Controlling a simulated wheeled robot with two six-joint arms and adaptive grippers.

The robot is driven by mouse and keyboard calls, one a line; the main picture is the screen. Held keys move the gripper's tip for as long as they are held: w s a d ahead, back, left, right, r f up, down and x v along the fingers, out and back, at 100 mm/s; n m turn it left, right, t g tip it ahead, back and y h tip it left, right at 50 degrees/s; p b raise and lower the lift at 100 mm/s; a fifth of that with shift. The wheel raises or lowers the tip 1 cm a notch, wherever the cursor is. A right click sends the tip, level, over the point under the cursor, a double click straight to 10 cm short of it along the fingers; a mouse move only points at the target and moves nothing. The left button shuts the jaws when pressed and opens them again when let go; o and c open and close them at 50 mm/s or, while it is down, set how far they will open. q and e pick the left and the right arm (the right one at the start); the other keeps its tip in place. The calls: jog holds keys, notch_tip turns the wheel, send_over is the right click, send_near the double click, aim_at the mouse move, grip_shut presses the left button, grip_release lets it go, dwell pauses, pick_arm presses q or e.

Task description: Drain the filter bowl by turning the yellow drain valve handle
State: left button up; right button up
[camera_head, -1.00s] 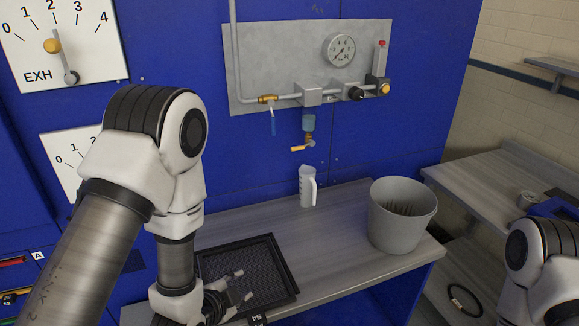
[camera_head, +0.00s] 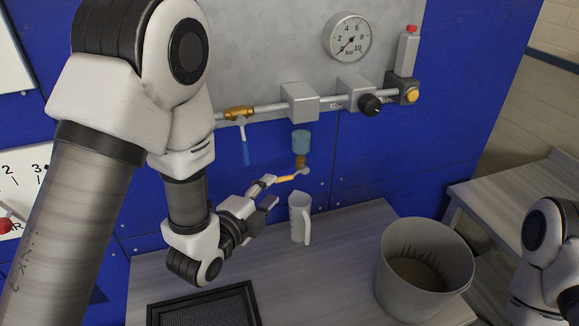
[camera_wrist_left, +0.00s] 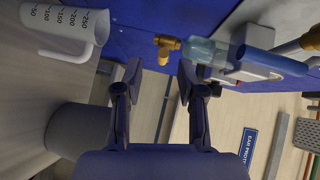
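The filter bowl (camera_head: 301,141), a clear blue cup, hangs below the pipe on the panel. Under it is a brass drain valve with a yellow handle (camera_head: 287,178) pointing left. My left gripper (camera_head: 270,191) is at the handle's left end. In the left wrist view its two fingers (camera_wrist_left: 159,72) are apart, with the brass valve (camera_wrist_left: 166,45) just beyond the gap and the bowl (camera_wrist_left: 205,52) to the right. I cannot tell whether a finger touches the handle. My right gripper is out of view; only part of that arm shows at the right edge.
A measuring jug (camera_head: 300,218) stands on the bench below the valve. A grey bucket (camera_head: 425,268) is at the bench's right. A black mesh tray (camera_head: 203,305) lies at the front. A blue lever (camera_head: 245,150) hangs left of the bowl, and a pressure gauge (camera_head: 348,38) is above.

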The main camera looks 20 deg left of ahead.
aim_at(279, 181)
pick_arm(q)
jog(key=x, duration=0.2)
jog(key=p+x, duration=0.1)
jog(key=x, duration=0.2)
jog(key=shift+w+d+r, duration=0.15)
jog(key=shift+w+r, duration=0.05)
jog(key=shift+w, duration=0.1)
jog(key=shift+w+f, duration=0.2)
jog(key=shift+w, duration=0.05)
jog(key=shift+s+r, duration=0.25)
jog(key=shift+s, duration=0.15)
grip_shut()
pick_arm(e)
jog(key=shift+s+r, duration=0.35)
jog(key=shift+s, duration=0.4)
